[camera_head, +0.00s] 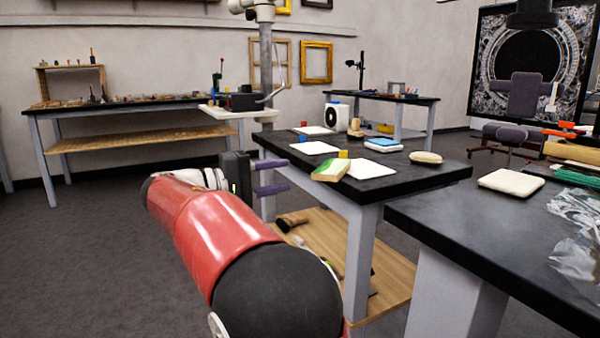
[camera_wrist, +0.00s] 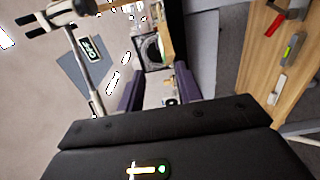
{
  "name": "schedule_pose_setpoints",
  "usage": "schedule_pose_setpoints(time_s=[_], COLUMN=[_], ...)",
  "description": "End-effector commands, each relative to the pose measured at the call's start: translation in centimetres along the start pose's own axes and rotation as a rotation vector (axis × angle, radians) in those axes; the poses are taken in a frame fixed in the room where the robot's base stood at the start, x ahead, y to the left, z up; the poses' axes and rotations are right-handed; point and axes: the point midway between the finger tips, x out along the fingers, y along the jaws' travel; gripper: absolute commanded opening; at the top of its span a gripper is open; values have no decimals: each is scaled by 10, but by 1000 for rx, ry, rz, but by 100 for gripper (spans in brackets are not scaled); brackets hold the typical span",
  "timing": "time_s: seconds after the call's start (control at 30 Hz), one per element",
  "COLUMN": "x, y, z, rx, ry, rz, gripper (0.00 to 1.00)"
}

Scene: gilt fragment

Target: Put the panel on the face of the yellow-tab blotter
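A thick panel-like piece (camera_head: 331,171) with a green and white top and tan edges lies at the near left edge of the dark table. It overlaps the left side of a white blotter (camera_head: 372,169) in the picture; I cannot tell if it touches it. A yellow tab (camera_head: 343,154) stands at that blotter's back left corner. My gripper (camera_head: 288,175) is open and empty, left of the panel-like piece, with its purple fingers pointing at the table. In the wrist view the open fingers (camera_wrist: 159,85) hold nothing; neither panel nor blotter is clear there.
The dark table (camera_head: 440,172) also holds a blotter with a blue-purple tab (camera_head: 303,138), one with a red tab (camera_head: 304,124), a blue-topped block (camera_head: 383,143) and a pale pad (camera_head: 426,157). A wooden lower shelf (camera_head: 393,277) holds tools. Another dark table (camera_head: 455,220) stands at right.

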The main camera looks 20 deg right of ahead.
Motion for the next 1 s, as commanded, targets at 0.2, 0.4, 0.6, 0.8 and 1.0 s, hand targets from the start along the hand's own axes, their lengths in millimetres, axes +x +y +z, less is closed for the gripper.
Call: schedule_pose_setpoints(time_s=[0.2,0.4,0.6,0.8,1.0], x=[-31,-38,-29,18,10], y=[0,0,-4,-53,-136], z=[0,0,6,63,155], rx=[0,0,-13,-79,-25], ry=[1,-1,5,72,202], rz=[0,-1,-41,-400,-910], gripper=[36,36,36,36,36])
